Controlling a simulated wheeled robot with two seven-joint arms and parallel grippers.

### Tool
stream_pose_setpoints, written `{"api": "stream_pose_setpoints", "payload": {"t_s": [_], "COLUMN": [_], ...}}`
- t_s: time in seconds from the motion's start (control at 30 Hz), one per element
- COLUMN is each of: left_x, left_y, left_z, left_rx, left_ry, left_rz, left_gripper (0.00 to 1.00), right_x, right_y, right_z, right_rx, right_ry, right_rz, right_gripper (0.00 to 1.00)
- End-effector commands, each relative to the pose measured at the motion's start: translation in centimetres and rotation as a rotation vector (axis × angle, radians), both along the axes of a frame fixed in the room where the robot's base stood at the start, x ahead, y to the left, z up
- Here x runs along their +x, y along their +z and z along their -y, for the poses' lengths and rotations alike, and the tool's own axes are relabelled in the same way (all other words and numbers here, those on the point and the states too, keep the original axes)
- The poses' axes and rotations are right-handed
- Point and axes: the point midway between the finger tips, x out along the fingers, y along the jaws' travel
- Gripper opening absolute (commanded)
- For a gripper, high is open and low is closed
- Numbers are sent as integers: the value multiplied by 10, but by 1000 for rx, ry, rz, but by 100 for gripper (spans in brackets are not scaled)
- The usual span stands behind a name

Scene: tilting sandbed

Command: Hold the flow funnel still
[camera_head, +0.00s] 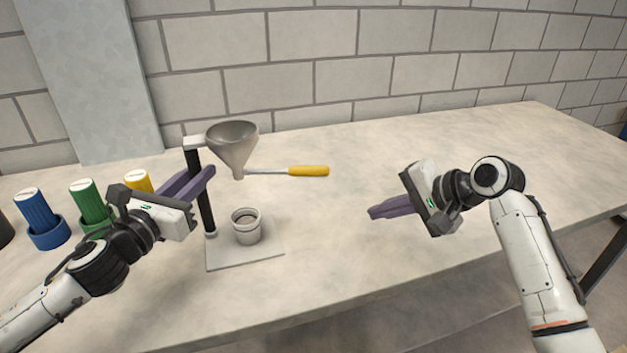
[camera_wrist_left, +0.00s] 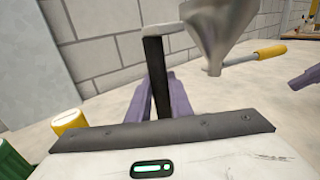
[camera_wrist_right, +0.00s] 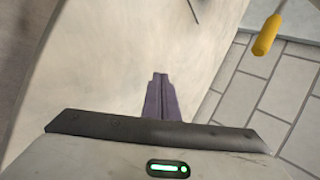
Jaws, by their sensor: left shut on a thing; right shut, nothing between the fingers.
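The grey metal funnel (camera_head: 232,142) sits upright at the top of a stand with a black post (camera_head: 205,205) and a pale base plate (camera_head: 245,258). A rod with a yellow handle (camera_head: 309,171) reaches right from the funnel's lower part. A small grey cup (camera_head: 246,228) stands on the plate below the spout. My left gripper (camera_head: 205,178) is shut on the black post, below the funnel. In the left wrist view the post (camera_wrist_left: 155,75) stands between the purple fingers. My right gripper (camera_head: 374,212) is shut and empty above the table, right of the stand and apart from it.
Blue (camera_head: 35,212), green (camera_head: 90,203) and yellow (camera_head: 138,182) ribbed cylinders stand at the left, near my left arm. The pale table (camera_head: 400,270) is clear between the stand and my right gripper. A grey block wall (camera_head: 340,60) rises behind the table.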

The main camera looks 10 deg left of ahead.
Motion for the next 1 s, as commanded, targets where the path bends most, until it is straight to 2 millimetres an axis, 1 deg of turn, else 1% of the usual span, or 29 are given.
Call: {"api": "stream_pose_setpoints", "payload": {"t_s": [0.03, 0.1, 0.23, 0.3, 0.4, 0.47, 0.53, 0.57, 0.67, 0.77, 0.8, 0.87, 0.9, 1.0], "left_x": [0, 0, 0, 0, 0, 0, 0, 0, 0, 0, 0, 0, 0, 0], "left_y": [0, 0, 0, 0, 0, 0, 0, 0, 0, 0, 0, 0, 0, 0], "left_z": [1, 1, 1, 1, 1, 1, 1, 1, 1, 1, 1, 1, 1, 1], "left_rx": [-1, -1, -1, -1, -1, -1, -1, -1, -1, -1, -1, -1, -1, -1], "left_ry": [-2, -2, -2, -2, -2, -2, -2, -2, -2, -2, -2, -2, -2, -2], "left_rz": [0, 0, 0, 0, 0, 0, 0, 0, 0, 0, 0, 0, 0, 0], "left_gripper": [0, 0, 0, 0, 0, 0, 0, 0, 0, 0, 0, 0, 0, 0], "right_x": [3, 10, 17, 17, 14, 8, -2, -8, -35, -71, -87, -112, -128, -162], "right_y": [-11, -21, -30, -29, -21, -13, -2, 3, 20, 39, 46, 57, 64, 79], "right_z": [6, 15, 29, 32, 31, 26, 18, 13, -9, -36, -46, -61, -70, -86], "right_rx": [-90, -216, -434, -539, -673, -739, -807, -831, -886, -903, -900, -884, -871, -833], "right_ry": [-14, -36, -66, -76, -87, -92, -95, -97, -103, -110, -114, -122, -128, -145], "right_rz": [60, 151, 328, 428, 579, 674, 785, 834, 995, 1151, 1208, 1287, 1331, 1421], "right_gripper": [0, 0, 0, 0, 0, 0, 0, 0, 0, 0, 0, 0, 0, 0]}}
